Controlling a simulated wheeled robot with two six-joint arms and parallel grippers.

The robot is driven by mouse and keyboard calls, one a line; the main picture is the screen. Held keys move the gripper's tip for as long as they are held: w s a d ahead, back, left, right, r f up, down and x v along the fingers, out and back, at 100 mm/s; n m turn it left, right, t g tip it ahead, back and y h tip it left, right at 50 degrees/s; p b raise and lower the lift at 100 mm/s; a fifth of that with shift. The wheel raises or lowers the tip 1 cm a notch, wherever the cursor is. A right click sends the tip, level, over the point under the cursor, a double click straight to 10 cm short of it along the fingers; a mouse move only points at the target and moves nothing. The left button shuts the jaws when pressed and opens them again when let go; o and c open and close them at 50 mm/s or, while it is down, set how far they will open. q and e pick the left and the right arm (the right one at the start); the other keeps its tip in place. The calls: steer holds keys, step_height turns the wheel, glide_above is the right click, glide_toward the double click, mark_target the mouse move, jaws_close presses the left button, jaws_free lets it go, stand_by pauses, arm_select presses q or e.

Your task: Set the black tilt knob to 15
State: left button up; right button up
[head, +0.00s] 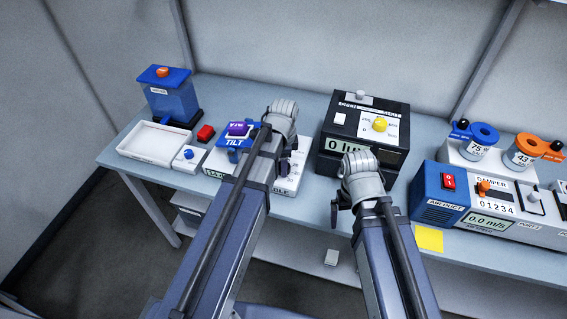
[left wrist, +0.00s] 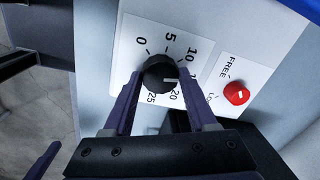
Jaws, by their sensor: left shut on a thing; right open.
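The black tilt knob (left wrist: 160,74) sits on a white dial plate (left wrist: 128,40) in the left wrist view. The dial shows 0, 5, 10, 20 and 25; the spot between 10 and 20 is covered by a finger. My left gripper (left wrist: 161,80) is shut on the knob, one finger on each side. In the head view, my left arm largely hides the blue-and-white TILT unit (head: 235,142). My right gripper (head: 337,210) is open and empty, in front of the black display box (head: 338,143).
A red knob (left wrist: 236,93) with FREE and partly hidden lettering is beside the dial. A white tray (head: 153,143), blue container (head: 172,98) and red-button box (head: 205,133) stand at left. The air duct unit (head: 440,192) and a yellow note (head: 429,239) are at right.

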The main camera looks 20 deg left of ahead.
arm_select(q)
steer(key=shift+m, duration=0.9)
steer(key=o, duration=1.4)
steer(key=shift+c, duration=0.2)
steer(key=shift+r, duration=0.15)
steer(key=r+p, duration=0.7)
steer(key=p, duration=0.1)
steer(key=shift+s+r, duration=0.25)
steer(key=shift+r, duration=0.05)
steer(key=shift+f, duration=0.1)
steer(key=shift+f, duration=0.15)
